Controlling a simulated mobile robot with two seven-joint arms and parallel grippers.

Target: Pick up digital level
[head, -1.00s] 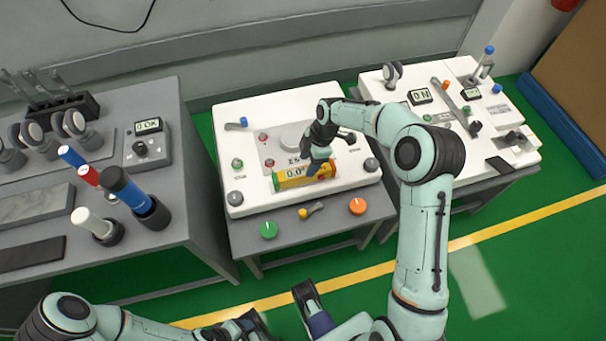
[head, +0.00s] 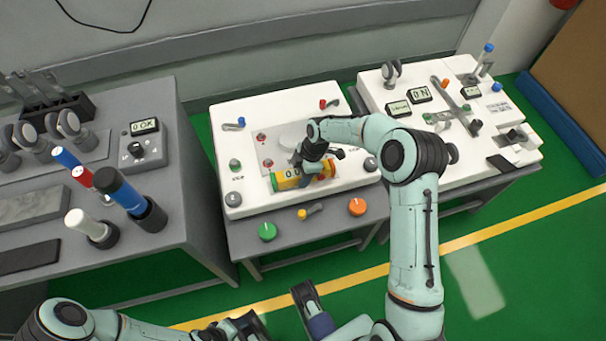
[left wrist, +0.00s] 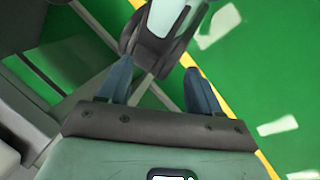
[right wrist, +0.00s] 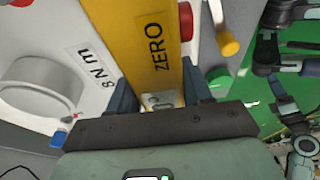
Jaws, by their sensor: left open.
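The digital level is a yellow bar (head: 285,181) with a small display, lying on the white top of the middle cart. My right gripper (head: 312,172) is at the level, pointing down over its middle and hiding part of it. In the right wrist view the level (right wrist: 152,40), marked ZERO, runs between the fingers of my right gripper (right wrist: 160,90), one on each side; whether they press on it is unclear. My left gripper (left wrist: 158,75) is open and empty, low in front of the carts over the green floor.
Green (head: 267,231) and orange (head: 357,207) knobs and a yellow-tipped lever (head: 303,214) sit on the front ledge of the middle cart. The left cart holds upright cylinders (head: 125,192). The right cart carries displays (head: 420,95) and levers.

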